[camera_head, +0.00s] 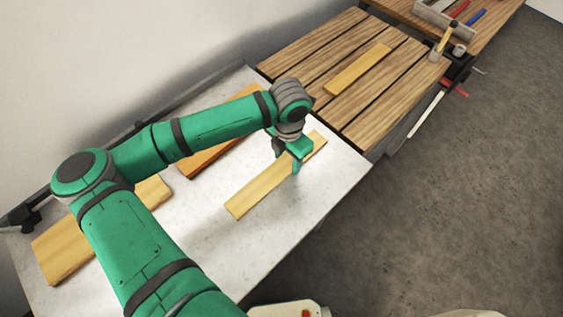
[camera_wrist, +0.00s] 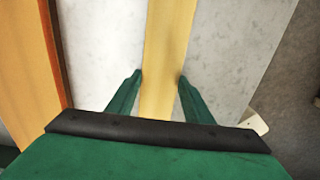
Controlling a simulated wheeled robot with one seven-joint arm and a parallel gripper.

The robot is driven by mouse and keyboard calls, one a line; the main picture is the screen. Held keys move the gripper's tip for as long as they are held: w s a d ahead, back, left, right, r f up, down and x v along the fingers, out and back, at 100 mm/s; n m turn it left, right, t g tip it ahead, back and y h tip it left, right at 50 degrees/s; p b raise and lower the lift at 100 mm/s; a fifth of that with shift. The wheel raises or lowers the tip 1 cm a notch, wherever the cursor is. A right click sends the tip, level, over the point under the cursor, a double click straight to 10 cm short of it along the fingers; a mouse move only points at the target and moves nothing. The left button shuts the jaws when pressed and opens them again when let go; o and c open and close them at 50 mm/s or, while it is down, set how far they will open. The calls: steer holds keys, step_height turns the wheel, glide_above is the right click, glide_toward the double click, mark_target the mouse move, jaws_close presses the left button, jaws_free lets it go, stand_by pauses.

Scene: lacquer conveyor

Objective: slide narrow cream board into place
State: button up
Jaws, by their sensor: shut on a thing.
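The narrow cream board (camera_head: 257,190) lies lengthwise on the pale speckled table, near its front edge. In the wrist view the board (camera_wrist: 168,40) runs straight away between my two green fingers. My gripper (camera_head: 288,161) is over the board, right of its middle, and is shut on it from both long sides. In the wrist view the gripper (camera_wrist: 160,78) has one fingertip along each edge. The board's near end is hidden there behind my gripper.
An orange-brown board (camera_head: 210,156) lies behind, partly under my arm. A wider yellow board (camera_head: 62,245) lies at the left. A slatted wooden surface (camera_head: 300,50) adjoins the table (camera_head: 325,190) and bears another yellow board (camera_head: 357,69). Tools (camera_head: 447,38) stand at the far right.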

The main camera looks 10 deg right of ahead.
mark_target(314, 137)
steer(key=shift+w+d, duration=1.1)
steer(key=shift+d, duration=0.3)
steer(key=shift+w+d, duration=1.05)
steer(key=shift+d, duration=0.35)
steer(key=shift+w+d, duration=0.7)
steer(key=shift+d, duration=0.35)
steer(key=shift+d, duration=0.1)
steer(key=shift+w+d, duration=0.3)
steer(key=shift+d, duration=0.2)
steer(key=shift+w+d, duration=0.9)
steer(key=shift+d, duration=0.2)
steer(key=shift+w+d, duration=0.85)
steer(key=shift+d, duration=0.3)
steer(key=shift+w+d, duration=0.9)
steer(key=shift+d, duration=0.2)
steer(key=shift+w+d, duration=0.2)
steer(key=shift+d, duration=0.4)
steer(key=shift+w+d, duration=1.4)
steer(key=shift+d, duration=0.25)
steer(key=shift+w+d, duration=0.1)
steer(key=shift+d, duration=0.25)
